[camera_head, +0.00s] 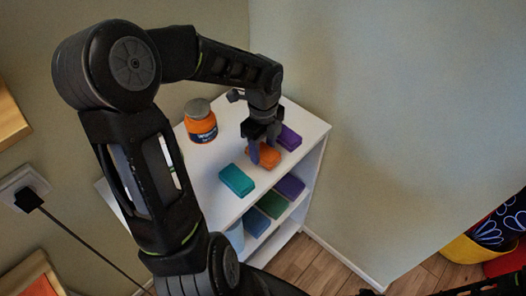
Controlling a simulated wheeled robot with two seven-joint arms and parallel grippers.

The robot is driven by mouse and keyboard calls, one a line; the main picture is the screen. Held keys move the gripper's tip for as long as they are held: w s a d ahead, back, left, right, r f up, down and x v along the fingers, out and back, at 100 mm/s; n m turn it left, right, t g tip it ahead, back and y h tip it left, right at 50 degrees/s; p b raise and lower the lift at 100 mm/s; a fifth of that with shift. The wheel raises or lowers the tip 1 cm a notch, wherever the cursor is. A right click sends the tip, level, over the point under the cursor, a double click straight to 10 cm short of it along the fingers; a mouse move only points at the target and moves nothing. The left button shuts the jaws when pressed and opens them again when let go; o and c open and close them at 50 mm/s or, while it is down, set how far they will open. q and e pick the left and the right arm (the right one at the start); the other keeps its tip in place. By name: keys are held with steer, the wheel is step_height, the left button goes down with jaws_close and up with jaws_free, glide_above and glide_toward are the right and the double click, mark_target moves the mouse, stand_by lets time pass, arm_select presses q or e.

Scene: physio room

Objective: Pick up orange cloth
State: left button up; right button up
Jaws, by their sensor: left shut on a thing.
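The orange cloth (270,157) is a small folded block on the white shelf unit's top. My left gripper (263,150) points down from above and is shut on it, with its fingers covering part of the cloth. I cannot tell whether the cloth still touches the shelf top. My right gripper is not in view.
On the white shelf unit (213,212), a purple folded cloth (289,138) lies close behind the orange one. A teal one (236,180) lies in front, and an orange jar (200,122) stands to the left. Purple, green and blue cloths (256,222) lie on the shelf below. A wall stands close on the right.

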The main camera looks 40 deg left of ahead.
mark_target(263, 150)
arm_select(q)
step_height(263, 150, up, 8)
steer(key=shift+r, duration=0.15)
stand_by(0.6)
